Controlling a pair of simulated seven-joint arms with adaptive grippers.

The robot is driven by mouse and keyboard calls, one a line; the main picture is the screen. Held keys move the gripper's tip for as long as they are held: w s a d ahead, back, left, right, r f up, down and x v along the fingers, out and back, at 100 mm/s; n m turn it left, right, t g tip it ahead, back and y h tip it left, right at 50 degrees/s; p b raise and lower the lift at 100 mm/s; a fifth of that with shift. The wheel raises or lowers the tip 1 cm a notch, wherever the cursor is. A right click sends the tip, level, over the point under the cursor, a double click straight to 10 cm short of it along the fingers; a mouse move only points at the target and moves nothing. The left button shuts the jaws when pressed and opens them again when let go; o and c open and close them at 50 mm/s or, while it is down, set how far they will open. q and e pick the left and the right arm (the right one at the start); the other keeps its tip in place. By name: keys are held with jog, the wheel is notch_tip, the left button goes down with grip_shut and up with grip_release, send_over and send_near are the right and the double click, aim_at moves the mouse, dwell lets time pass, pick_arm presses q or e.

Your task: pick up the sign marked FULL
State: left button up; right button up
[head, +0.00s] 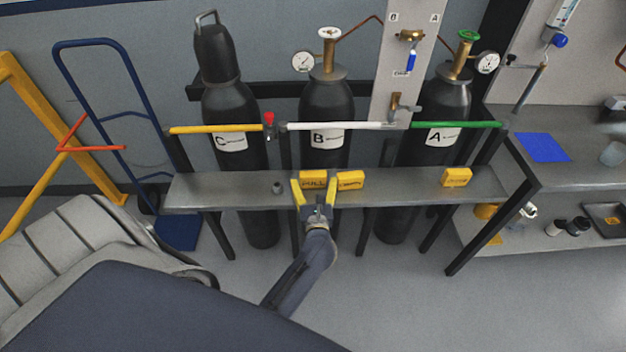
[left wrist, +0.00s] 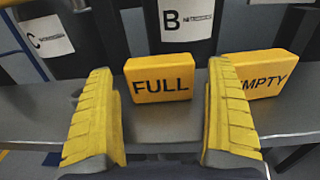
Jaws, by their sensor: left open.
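The yellow sign marked FULL (head: 313,178) lies on the grey shelf in front of cylinder B. In the left wrist view the FULL sign (left wrist: 159,78) faces me, with its dark letters upright. My left gripper (head: 314,191) is open, its yellow fingers pointing at the sign. In the left wrist view the fingertips (left wrist: 160,85) stand to either side of the sign, with a gap on the left; I cannot tell whether they reach past its front face. My right gripper is not in view.
A yellow EMPTY sign (head: 350,180) stands close to the right of FULL, behind my right finger in the left wrist view (left wrist: 265,77). Another yellow sign (head: 456,177) and a small grey object (head: 277,188) sit on the shelf (head: 400,186). Cylinders (head: 327,105) stand behind.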

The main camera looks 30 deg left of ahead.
aim_at(313, 180)
pick_arm(q)
jog(key=x, duration=0.3)
jog(key=shift+w, duration=0.1)
jog(key=c, duration=1)
